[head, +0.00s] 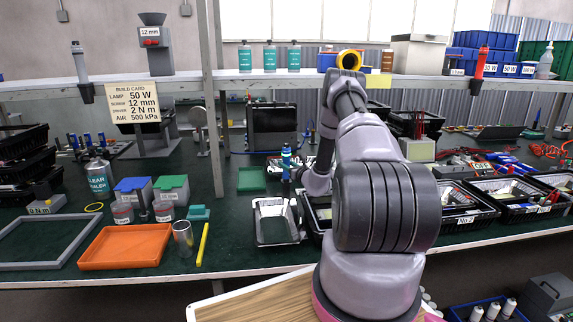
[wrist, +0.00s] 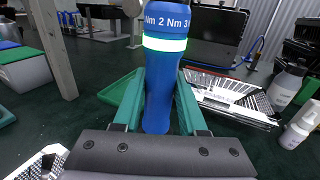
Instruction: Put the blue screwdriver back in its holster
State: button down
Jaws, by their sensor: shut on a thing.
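The blue screwdriver (wrist: 160,80) stands upright between the two teal fingers of my gripper (wrist: 158,100) in the wrist view. It has a pale green-white band and "Nm" markings near its top. In the head view the screwdriver (head: 286,154) shows above the bench, just left of my arm, with my gripper (head: 290,172) shut around it. Its lower end is hidden. A dark holster (head: 86,93) hangs at the left shelf edge with a grey tool in it. Another holster (head: 476,87) at the right holds a red tool. I cannot make out an empty holster.
A silver tray (head: 262,240) lies below my gripper. A green tray (head: 252,179) lies behind it. An orange tray (head: 125,262) and a grey frame (head: 22,264) lie at the left. A shelf post (head: 212,120) stands left of my gripper. Black bins (head: 470,221) fill the right.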

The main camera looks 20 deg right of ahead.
jog(key=shift+f, duration=0.7)
jog(key=shift+c, duration=1.9)
grip_release()
jog(key=shift+s+f, duration=0.1)
jog(key=s, duration=0.3)
jog(key=s+d, duration=0.1)
jog(key=s, duration=0.6)
jog(key=shift+s+d, duration=0.25)
